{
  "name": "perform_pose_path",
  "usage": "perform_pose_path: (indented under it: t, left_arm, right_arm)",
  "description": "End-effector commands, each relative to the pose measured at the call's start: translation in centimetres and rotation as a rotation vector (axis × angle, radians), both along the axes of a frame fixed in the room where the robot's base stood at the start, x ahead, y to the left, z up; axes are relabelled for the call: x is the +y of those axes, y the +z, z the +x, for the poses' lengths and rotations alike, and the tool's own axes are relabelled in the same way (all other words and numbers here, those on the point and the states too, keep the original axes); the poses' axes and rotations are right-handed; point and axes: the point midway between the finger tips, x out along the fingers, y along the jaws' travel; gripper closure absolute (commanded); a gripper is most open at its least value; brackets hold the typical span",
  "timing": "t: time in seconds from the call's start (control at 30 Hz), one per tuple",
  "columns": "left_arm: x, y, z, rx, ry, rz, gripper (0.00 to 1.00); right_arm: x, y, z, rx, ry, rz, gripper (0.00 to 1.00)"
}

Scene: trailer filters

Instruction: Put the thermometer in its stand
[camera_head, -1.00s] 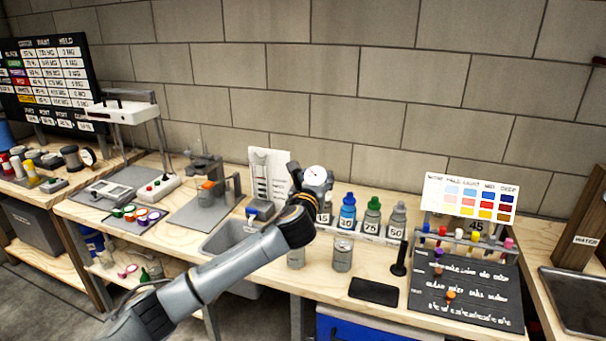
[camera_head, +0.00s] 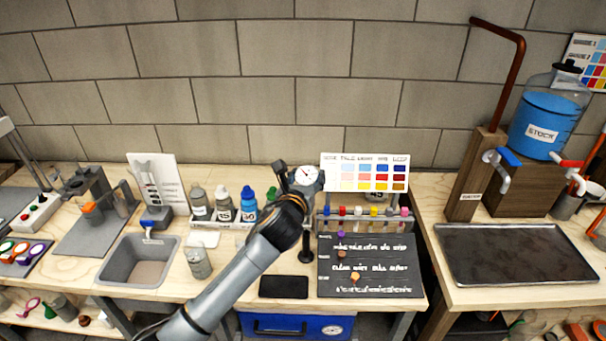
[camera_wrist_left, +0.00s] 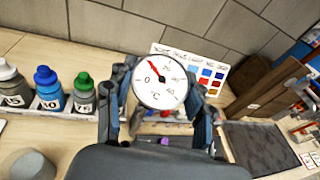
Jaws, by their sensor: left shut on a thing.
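The thermometer is a round white dial (camera_head: 307,175) with a red needle. My left gripper (camera_head: 296,186) is shut on it and holds it raised above the workbench. In the left wrist view the dial (camera_wrist_left: 160,80) faces the camera between the two fingers (camera_wrist_left: 158,105), its needle just above 0. Its stem is hidden behind the gripper. A black post on a round base (camera_head: 305,256), which looks like the stand, is on the bench below and close to the held thermometer. Its top is partly hidden by the gripper. My right gripper is not in view.
Capped bottles (camera_head: 222,206) stand left of the gripper. A test-tube rack (camera_head: 365,215) and a black board (camera_head: 370,268) lie to the right. A black pad (camera_head: 284,287) is in front, a metal can (camera_head: 198,262) and sink (camera_head: 140,262) further left.

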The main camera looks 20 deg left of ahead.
Motion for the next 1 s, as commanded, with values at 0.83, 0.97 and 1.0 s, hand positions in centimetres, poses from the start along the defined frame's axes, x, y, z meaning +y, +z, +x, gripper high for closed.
perform_pose_path:
  t: [0.83,0.97,1.0]
  left_arm:
    - [0.0,-4.1,0.0,-0.001,0.0,0.0,0.78]
    - [0.0,-4.6,0.0,-0.001,0.001,0.0,0.78]
    - [0.0,-4.8,0.0,-0.001,0.001,0.0,0.78]
  right_arm:
    - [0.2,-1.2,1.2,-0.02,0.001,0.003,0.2]
    - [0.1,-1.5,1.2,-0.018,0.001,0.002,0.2]
    - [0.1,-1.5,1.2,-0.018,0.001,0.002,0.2]
